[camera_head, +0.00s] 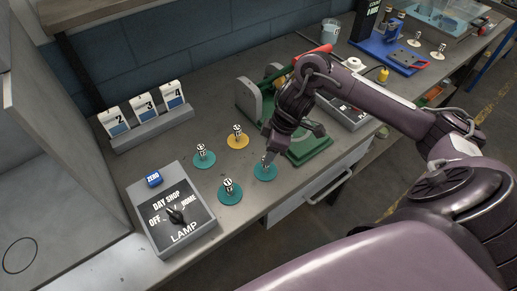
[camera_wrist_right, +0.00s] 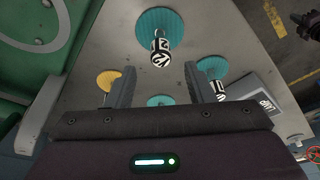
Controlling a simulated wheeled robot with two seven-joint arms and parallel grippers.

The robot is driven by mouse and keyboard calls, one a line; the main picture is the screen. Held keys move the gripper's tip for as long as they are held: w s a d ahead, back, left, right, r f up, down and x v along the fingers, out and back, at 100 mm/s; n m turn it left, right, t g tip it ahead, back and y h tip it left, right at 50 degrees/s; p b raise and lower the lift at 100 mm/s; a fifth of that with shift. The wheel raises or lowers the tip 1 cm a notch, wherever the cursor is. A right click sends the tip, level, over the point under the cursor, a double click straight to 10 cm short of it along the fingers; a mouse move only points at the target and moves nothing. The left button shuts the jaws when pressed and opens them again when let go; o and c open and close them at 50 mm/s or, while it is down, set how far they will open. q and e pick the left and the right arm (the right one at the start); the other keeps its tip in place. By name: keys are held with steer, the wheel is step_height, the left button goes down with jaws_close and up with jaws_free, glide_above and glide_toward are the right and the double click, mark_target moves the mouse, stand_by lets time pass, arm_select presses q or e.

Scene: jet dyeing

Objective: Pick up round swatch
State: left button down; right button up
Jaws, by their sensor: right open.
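Several round swatches with upright patterned knobs lie on the grey bench. A teal swatch (camera_head: 265,174) is right under the tip of my right gripper (camera_head: 270,153). Other teal swatches lie to the front left (camera_head: 231,197) and farther left (camera_head: 204,162), and a yellow swatch (camera_head: 238,144) lies behind. In the right wrist view my right gripper (camera_wrist_right: 164,76) is open and empty. One teal swatch (camera_wrist_right: 160,20) with its knob shows ahead of the gap between the fingers. The yellow swatch (camera_wrist_right: 106,78) and other teal ones show around the fingers. My left gripper is out of view.
A lamp switch box (camera_head: 170,212) stands at the front left, and a numbered card stand (camera_head: 150,129) behind it. A green fixture (camera_head: 308,152) is close beside my right gripper. A blue tray (camera_head: 390,52) stands at the back right.

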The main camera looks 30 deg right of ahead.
steer(key=x, duration=0.3)
steer(key=shift+s+f, duration=0.25)
steer(key=shift+s, duration=0.05)
steer(key=p+x, duration=0.1)
steer(key=x, duration=0.3)
steer(key=shift+w, duration=0.1)
steer(key=c, duration=0.6)
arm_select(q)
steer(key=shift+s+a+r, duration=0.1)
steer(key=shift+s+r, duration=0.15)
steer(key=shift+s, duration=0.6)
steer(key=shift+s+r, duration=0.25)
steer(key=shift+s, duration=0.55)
arm_select(e)
jaws_close()
